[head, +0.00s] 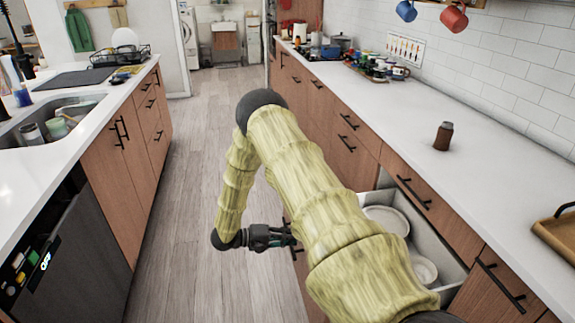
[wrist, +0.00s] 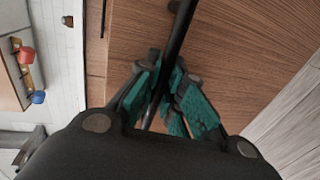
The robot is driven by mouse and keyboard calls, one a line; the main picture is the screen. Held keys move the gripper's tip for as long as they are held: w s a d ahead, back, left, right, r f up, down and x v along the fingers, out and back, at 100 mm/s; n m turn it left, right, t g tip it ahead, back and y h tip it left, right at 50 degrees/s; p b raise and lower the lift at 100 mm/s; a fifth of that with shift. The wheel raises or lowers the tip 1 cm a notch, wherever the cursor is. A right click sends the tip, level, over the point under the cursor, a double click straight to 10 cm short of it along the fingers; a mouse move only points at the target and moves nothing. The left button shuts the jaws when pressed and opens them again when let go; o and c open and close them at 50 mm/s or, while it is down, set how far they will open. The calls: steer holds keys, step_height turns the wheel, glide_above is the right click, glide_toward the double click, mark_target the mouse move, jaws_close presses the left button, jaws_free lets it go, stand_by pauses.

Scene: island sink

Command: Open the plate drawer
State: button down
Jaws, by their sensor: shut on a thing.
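The plate drawer (head: 437,248) stands pulled out from the right-hand counter in the head view, its light inside showing. A plate (head: 388,219) and a smaller bowl-like dish (head: 423,270) lie in it. My arm hides much of its front. My gripper (head: 288,238) is at the drawer's aisle side. In the wrist view my gripper's green fingers (wrist: 168,92) are shut on a black bar handle (wrist: 182,35), in front of a brown wooden drawer front (wrist: 235,55).
Another drawer with a black handle (head: 414,193) is shut above the open one. A brown can (head: 443,136) and a wooden tray (head: 557,238) stand on the right counter. The wooden floor (head: 195,190) in the aisle is clear. The sink island (head: 122,150) bounds it on the left.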

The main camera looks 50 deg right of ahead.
steer(key=c, duration=1.5)
jaws_free()
steer(key=shift+c, duration=0.2)
steer(key=v, duration=1.2)
